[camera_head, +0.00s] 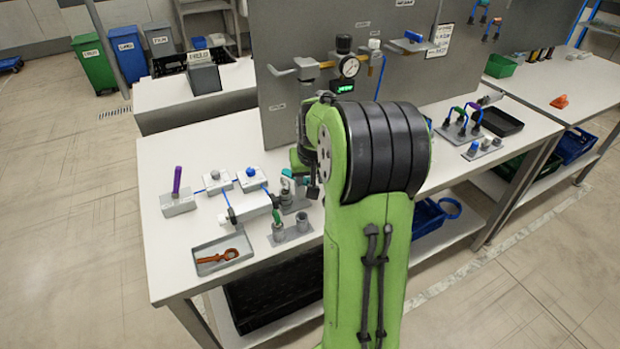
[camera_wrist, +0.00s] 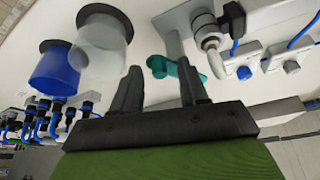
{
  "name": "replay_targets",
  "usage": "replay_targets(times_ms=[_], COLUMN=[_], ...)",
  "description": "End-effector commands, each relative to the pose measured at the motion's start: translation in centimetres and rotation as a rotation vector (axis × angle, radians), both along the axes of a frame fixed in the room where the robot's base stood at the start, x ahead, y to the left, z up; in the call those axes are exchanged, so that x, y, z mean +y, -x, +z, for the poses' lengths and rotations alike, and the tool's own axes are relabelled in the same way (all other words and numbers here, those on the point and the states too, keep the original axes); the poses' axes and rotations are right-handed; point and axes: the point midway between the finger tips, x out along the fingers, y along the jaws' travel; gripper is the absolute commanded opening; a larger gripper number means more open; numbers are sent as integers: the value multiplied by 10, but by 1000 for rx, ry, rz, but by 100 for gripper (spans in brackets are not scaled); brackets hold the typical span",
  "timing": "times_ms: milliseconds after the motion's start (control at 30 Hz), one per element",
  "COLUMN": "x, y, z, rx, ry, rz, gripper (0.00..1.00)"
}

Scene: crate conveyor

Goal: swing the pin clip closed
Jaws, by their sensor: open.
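A small teal part (camera_wrist: 162,67), which I take for the pin clip, is beside a grey bracket (camera_wrist: 180,40) in the wrist view. In the head view the teal part (camera_head: 286,174) is small and partly hidden, left of my arm. My gripper (camera_wrist: 158,72) is open, its two dark fingers on either side of the teal part in the wrist view. I cannot tell whether they touch it or how far the clip is swung. In the head view my gripper (camera_head: 312,188) is mostly hidden behind my green arm.
A grey panel with a round gauge (camera_head: 349,67) stands behind my arm. A grey tray (camera_head: 222,253) with an orange ringed tool lies at the front left. Grey boxes with blue cables sit nearby. Blue and clear cups (camera_wrist: 55,70) show left of the fingers.

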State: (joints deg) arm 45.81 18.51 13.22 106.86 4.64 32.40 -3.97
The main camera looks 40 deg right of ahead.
Motion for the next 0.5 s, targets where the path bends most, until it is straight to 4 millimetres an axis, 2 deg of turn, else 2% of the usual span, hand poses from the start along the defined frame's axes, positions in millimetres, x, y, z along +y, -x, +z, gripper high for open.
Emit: replay_targets(times_ms=[133,400,500], x=[0,0,0], y=[0,0,0], z=[1,1,1], rx=[0,0,1], ry=[0,0,-1], rz=[0,0,0], gripper=[43,2,0])
